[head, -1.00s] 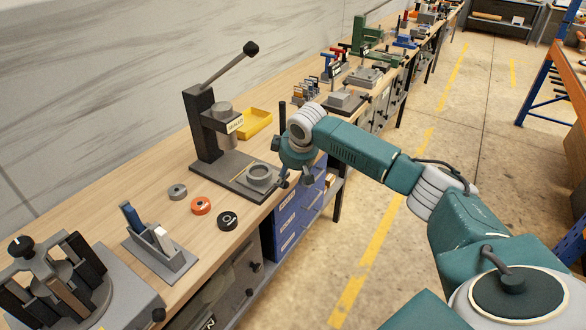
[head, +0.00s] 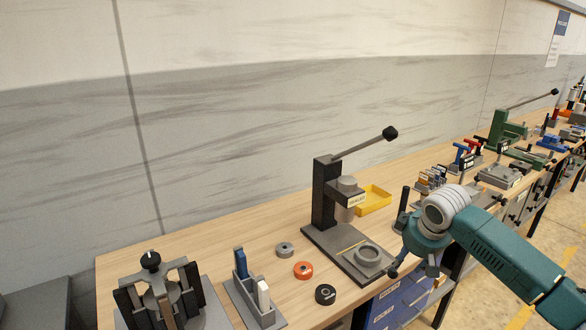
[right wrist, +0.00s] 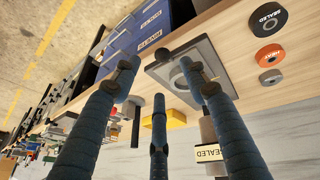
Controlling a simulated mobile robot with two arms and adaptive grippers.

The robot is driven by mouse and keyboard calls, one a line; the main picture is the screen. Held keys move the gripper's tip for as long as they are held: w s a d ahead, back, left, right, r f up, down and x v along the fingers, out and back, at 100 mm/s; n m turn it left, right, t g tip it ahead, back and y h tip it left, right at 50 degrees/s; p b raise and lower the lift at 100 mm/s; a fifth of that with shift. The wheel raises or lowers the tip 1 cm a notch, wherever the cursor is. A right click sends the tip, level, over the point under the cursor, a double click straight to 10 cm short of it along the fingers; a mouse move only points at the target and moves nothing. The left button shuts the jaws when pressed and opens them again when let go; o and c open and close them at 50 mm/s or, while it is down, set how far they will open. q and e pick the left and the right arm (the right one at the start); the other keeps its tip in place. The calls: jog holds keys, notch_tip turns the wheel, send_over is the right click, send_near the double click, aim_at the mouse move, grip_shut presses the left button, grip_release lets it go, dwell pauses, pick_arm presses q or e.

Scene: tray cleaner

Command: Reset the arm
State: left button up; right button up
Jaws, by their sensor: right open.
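My right arm comes in from the right in the head view. Its gripper (head: 413,268) is over the bench's front edge, beside the base of a dark lever press (head: 326,190). In the right wrist view the gripper's three fingers (right wrist: 158,88) are spread apart with nothing between them. The grey ring (head: 367,255) on the press base is close to the left of the gripper in the head view. My left gripper is not in view.
A grey puck (head: 285,249), an orange puck (head: 303,270) and a black puck (head: 325,294) lie left of the press. A yellow tray (head: 374,200) is behind it. Blue drawers (head: 399,303) are below the bench edge. Bare bench lies at the back left.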

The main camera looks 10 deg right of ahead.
jog(key=s+a+f+n+y, duration=0.1)
jog(key=s+a+f+n, duration=0.1)
jog(key=s+a+f, duration=0.75)
jog(key=s+a+f+n+y, duration=0.15)
jog(key=s+a+f, duration=0.45)
jog(key=a, duration=0.7)
jog(key=s+d+m+g+h, duration=0.1)
jog(key=s+m, duration=0.3)
jog(key=s, duration=1.6)
notch_tip(320, 180, down, 28)
jog(key=s+g+b, duration=0.1)
jog(key=s+b, duration=0.1)
jog(key=b, duration=0.2)
jog(key=s+d+f+g+b, duration=0.1)
jog(key=s+d+f+b, duration=0.1)
jog(key=s+f, duration=1.5)
notch_tip(320, 180, down, 5)
jog(key=shift+s+d+r+g+b, duration=0.15)
jog(key=shift+s+d+g+b, duration=0.2)
jog(key=shift+d, duration=0.4)
